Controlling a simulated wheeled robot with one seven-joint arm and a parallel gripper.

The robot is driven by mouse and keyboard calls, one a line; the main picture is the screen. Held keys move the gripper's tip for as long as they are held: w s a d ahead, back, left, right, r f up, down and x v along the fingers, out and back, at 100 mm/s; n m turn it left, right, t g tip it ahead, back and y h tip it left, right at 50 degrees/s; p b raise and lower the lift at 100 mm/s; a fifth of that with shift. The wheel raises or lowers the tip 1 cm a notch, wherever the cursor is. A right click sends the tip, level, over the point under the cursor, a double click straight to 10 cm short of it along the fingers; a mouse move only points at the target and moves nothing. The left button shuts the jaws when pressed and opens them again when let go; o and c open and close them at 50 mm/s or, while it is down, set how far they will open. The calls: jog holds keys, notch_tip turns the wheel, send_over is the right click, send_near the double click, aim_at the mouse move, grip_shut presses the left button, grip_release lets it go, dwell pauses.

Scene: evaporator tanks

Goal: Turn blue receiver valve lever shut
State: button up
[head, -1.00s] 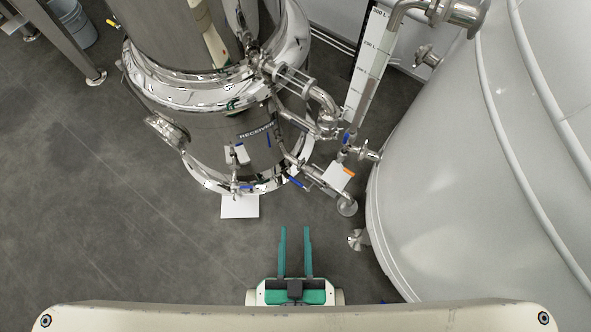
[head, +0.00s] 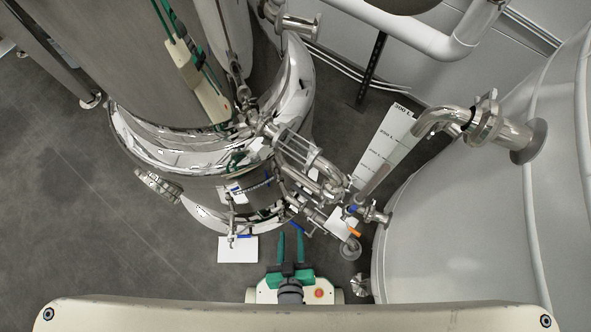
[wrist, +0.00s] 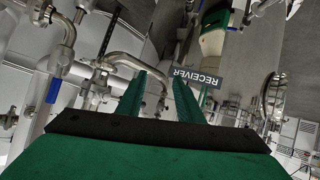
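Another blue lever (head: 352,209) is on the sight-tube fitting further right. I cannot tell which is the receiver valve's. My gripper (head: 291,235) is open and empty, its tips close to the right front lever; contact cannot be told. In the wrist view my green fingers (wrist: 161,78) are apart, and a blue lever (wrist: 54,90) hangs at the left.
A large pale tank (head: 480,230) fills the right side. Pipes and a graduated sight scale (head: 385,150) stand between the tanks. An orange lever (head: 354,231) sits right of my gripper. A white plate (head: 238,250) lies left of it. The floor at left is open.

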jog(key=w+a+f+n+g, duration=0.1)
jog(key=w+f+n+g, duration=0.15)
jog(key=f, duration=0.95)
jog(key=w+a+f+n+g, duration=0.1)
jog(key=w+f+n+g, duration=0.15)
jog(key=f, duration=0.95)
jog(key=n+g+h, duration=0.1)
jog(key=n+g, duration=0.2)
jog(key=g, duration=0.2)
send_near(296, 226)
jog(key=shift+w+d+f, duration=0.1)
jog(key=shift+w+f, duration=0.15)
jog(key=shift+f, duration=1.05)
jog(key=shift+w+d+f, duration=0.1)
jog(key=shift+w+f, duration=0.15)
jog(key=shift+f, duration=1)
jog(key=shift+w+f, duration=0.25)
jog(key=shift+f, duration=1.05)
grip_shut()
